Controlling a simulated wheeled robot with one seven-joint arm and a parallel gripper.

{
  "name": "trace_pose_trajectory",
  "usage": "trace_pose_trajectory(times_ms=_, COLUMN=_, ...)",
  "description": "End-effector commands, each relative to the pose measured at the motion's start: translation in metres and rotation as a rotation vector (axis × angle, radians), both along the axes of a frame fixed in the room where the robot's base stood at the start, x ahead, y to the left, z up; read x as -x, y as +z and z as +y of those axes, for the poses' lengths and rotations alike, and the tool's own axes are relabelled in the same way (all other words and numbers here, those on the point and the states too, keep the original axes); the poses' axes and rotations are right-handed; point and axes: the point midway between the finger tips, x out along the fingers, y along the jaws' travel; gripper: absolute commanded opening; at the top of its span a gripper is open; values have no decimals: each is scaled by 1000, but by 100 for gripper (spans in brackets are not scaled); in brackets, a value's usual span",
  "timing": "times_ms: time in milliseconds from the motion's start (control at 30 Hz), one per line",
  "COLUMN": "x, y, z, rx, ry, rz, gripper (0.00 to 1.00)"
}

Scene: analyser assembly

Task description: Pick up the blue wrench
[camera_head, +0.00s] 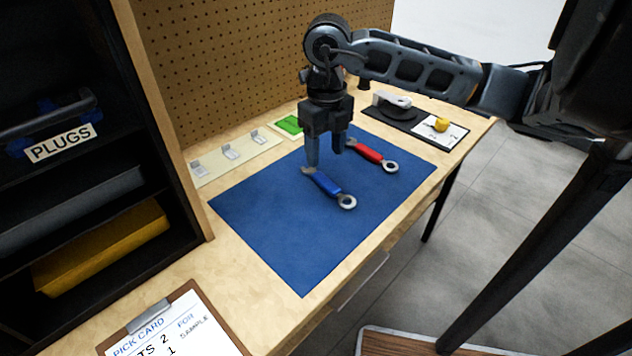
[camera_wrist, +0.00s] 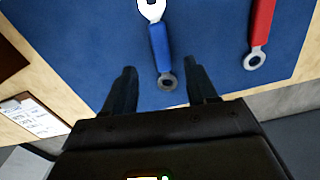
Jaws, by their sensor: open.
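The blue wrench (camera_head: 327,185) lies on the blue mat (camera_head: 287,235), with its ring end toward the front right in the head view. My gripper (camera_head: 325,161) is open and points down close to the wrench's far end in that view. I cannot tell the height of the fingertips above the mat. Nothing is held.
A red wrench (camera_head: 370,152) lies on the mat to the right; it also shows in the wrist view (camera_wrist: 262,28). Behind are a pegboard (camera_head: 230,60), a strip with metal clips (camera_head: 231,152) and a green piece (camera_head: 289,125). A dark shelf (camera_head: 190,190) stands left.

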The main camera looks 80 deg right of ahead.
Motion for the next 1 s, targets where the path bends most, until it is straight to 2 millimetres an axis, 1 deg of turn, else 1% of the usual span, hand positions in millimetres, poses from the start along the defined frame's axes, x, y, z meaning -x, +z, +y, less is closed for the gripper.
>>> trace_pose_trajectory(times_ms=100, x=1, y=-13, z=0, rx=-2, ry=-3, rz=1, gripper=57)
trace_pose_trajectory(times_ms=267, x=1, y=-28, z=0, rx=-3, ry=-3, rz=-1, gripper=57)
trace_pose_trajectory(times_ms=500, x=2, y=-61, z=1, rx=-4, ry=-3, rz=-1, gripper=57)
trace_pose_trajectory(times_ms=600, x=2, y=-70, z=1, rx=-5, ry=-1, rz=-2, gripper=57)
trace_pose_trajectory(times_ms=700, x=2, y=-74, z=0, rx=-2, ry=-1, rz=-2, gripper=57)
trace_pose_trajectory(times_ms=867, x=2, y=-74, z=0, rx=-2, ry=0, rz=-2, gripper=57)
trace_pose_trajectory(times_ms=900, x=2, y=-74, z=0, rx=-2, ry=0, rz=-2, gripper=56)
trace_pose_trajectory(times_ms=1000, x=2, y=-74, z=0, rx=-2, ry=0, rz=-2, gripper=47)
